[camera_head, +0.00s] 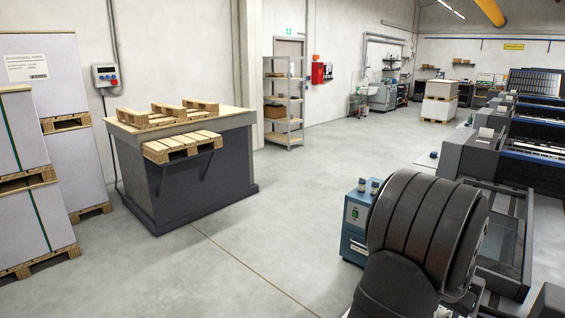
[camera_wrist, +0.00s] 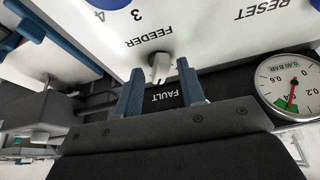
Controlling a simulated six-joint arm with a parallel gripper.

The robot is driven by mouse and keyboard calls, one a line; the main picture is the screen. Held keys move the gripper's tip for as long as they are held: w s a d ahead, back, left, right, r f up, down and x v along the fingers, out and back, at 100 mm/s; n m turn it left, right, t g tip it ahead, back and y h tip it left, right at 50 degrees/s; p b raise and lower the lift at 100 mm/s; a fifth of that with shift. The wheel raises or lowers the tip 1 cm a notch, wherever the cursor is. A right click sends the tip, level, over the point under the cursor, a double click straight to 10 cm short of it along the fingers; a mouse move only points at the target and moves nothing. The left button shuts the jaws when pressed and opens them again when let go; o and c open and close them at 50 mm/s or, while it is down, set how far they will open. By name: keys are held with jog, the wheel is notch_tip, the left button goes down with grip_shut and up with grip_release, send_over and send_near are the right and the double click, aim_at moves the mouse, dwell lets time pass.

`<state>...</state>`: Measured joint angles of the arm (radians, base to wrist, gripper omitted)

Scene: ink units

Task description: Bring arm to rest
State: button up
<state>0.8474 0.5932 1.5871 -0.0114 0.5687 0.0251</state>
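My gripper (camera_wrist: 160,68) shows in the wrist view with its two blue fingers apart and nothing seen held between them. A grey knob (camera_wrist: 159,68) on a white panel (camera_wrist: 215,50) appears between the fingertips, with gaps on both sides. I cannot tell how far beyond the tips it lies. The panel's lettering, FEEDER and RESET, appears upside down. In the head view my dark arm (camera_head: 425,225) fills the lower right, and my gripper is hidden there.
A round gauge (camera_wrist: 291,86) and a FAULT label (camera_wrist: 167,97) are close to the fingers. In the head view, a small blue cabinet (camera_head: 357,222) stands beside my arm, and grey machines (camera_head: 480,150) stand to the right. The floor (camera_head: 270,230) at centre is clear.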

jog(key=shift+s+d+n+t+y, duration=0.15)
jog(key=shift+n+t+y, duration=0.3)
jog(key=shift+n, duration=1.25)
jog(key=shift+s+d+n+t+y, duration=0.15)
jog(key=shift+n+y, duration=0.5)
jog(key=shift+n, duration=1.05)
jog(key=shift+w, duration=0.1)
jog(key=shift+w+r, duration=0.25)
jog(key=shift+r, duration=0.2)
notch_tip(320, 180, up, 16)
jog(key=m+g+y, duration=0.1)
jog(key=m+g, duration=0.3)
jog(key=m, duration=0.7)
jog(key=f, duration=1.7)
jog(key=shift+w, duration=0.2)
